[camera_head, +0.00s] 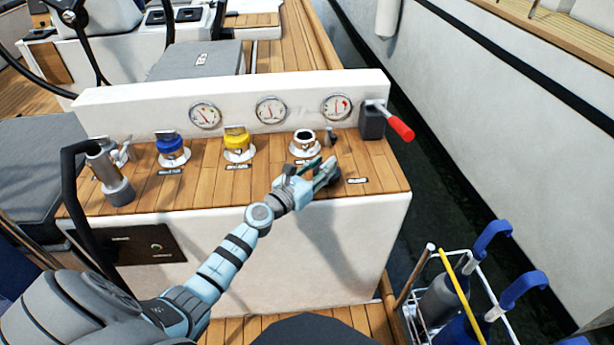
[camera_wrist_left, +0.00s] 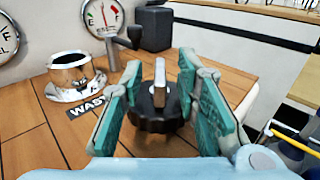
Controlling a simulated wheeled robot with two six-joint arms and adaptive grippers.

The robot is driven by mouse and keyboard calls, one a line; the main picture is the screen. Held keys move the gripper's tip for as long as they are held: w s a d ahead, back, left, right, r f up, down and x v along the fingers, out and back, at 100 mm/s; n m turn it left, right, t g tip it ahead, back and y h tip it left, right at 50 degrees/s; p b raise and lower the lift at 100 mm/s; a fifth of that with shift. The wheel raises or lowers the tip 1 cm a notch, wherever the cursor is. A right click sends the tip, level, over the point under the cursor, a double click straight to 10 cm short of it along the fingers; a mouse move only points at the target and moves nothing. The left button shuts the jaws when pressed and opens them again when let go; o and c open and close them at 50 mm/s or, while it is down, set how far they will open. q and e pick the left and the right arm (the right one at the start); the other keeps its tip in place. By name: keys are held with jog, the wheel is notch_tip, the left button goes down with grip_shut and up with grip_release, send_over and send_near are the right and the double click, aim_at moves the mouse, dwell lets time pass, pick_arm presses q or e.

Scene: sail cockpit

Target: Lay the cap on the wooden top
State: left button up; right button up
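The cap (camera_wrist_left: 158,112) is a black knurled disc with an upright metal grip. It appears to rest on the wooden top (camera_head: 372,165), right of the open waste filler (camera_head: 304,144). The filler is a chrome collar with a dark uncovered mouth and also shows in the wrist view (camera_wrist_left: 70,76). My left gripper (camera_head: 323,170) is low over the wood with its green-padded fingers spread on both sides of the cap. Gaps show between the pads and the metal grip. The gripper partly hides the cap in the head view. My right gripper is not in view.
A yellow-capped filler (camera_head: 238,146) and a blue-capped one (camera_head: 172,150) stand to the left, beside a steel winch (camera_head: 110,178). A red-handled lever (camera_head: 398,128) is at the right end. The gauge panel (camera_head: 238,105) stands behind. Bare wood lies right of the gripper.

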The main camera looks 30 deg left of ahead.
pick_arm(q)
jog(key=s+a, duration=0.1)
jog(key=s, duration=0.9)
jog(key=shift+s+a+r, duration=0.15)
jog(key=shift+s+a, duration=0.1)
jog(key=shift+s, duration=0.1)
